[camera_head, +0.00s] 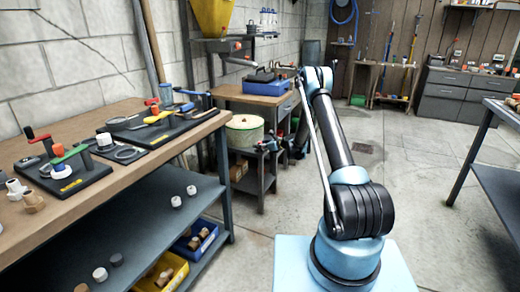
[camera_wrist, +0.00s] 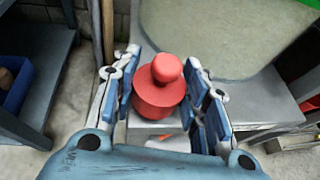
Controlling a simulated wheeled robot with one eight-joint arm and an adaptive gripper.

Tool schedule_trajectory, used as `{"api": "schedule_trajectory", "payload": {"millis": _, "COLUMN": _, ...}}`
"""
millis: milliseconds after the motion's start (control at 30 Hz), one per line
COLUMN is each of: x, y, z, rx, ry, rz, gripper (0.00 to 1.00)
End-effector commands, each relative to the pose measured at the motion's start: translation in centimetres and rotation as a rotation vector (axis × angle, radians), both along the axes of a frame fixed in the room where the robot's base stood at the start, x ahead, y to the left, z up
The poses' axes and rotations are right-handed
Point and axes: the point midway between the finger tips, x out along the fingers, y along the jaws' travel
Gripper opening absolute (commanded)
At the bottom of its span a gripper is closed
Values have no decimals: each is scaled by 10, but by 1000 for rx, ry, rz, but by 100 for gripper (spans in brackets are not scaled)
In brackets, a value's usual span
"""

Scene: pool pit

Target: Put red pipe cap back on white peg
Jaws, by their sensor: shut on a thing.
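A red pipe cap (camera_wrist: 153,100), a wide cylinder with a round knob on top, sits between the blue pads of my gripper (camera_wrist: 161,72) in the wrist view. My gripper is shut on it. A grey surface lies under and behind the cap; I cannot tell whether the cap touches it. A small white and orange patch shows just below the cap, too covered to identify. I cannot make out the white peg for certain in either view. In the head view my arm reaches away toward the back, and its gripper end is mostly hidden.
A wooden workbench (camera_head: 185,142) with pipe fittings and valve boards stands at the left. A blue bin (camera_head: 207,229) and a yellow bin (camera_head: 180,268) sit beneath it. A pale bucket (camera_head: 245,130) stands on a low stand, close beyond my gripper. Open floor lies at the right.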

Motion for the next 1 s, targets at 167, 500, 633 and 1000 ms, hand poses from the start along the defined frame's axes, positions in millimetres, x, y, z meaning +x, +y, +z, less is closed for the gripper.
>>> {"api": "schedule_trajectory", "payload": {"millis": 167, "x": 0, "y": 0, "z": -3, "rx": 0, "ry": 0, "rz": 0, "gripper": 17}}
{"api": "schedule_trajectory", "payload": {"millis": 500, "x": 0, "y": 0, "z": -9, "rx": 0, "ry": 0, "rz": 0, "gripper": 17}}
{"api": "schedule_trajectory", "payload": {"millis": 633, "x": 0, "y": 0, "z": -9, "rx": 0, "ry": 0, "rz": 0, "gripper": 49}}
{"api": "schedule_trajectory", "payload": {"millis": 1000, "x": -2, "y": -4, "z": -7, "rx": 0, "ry": 0, "rz": -1, "gripper": 49}}
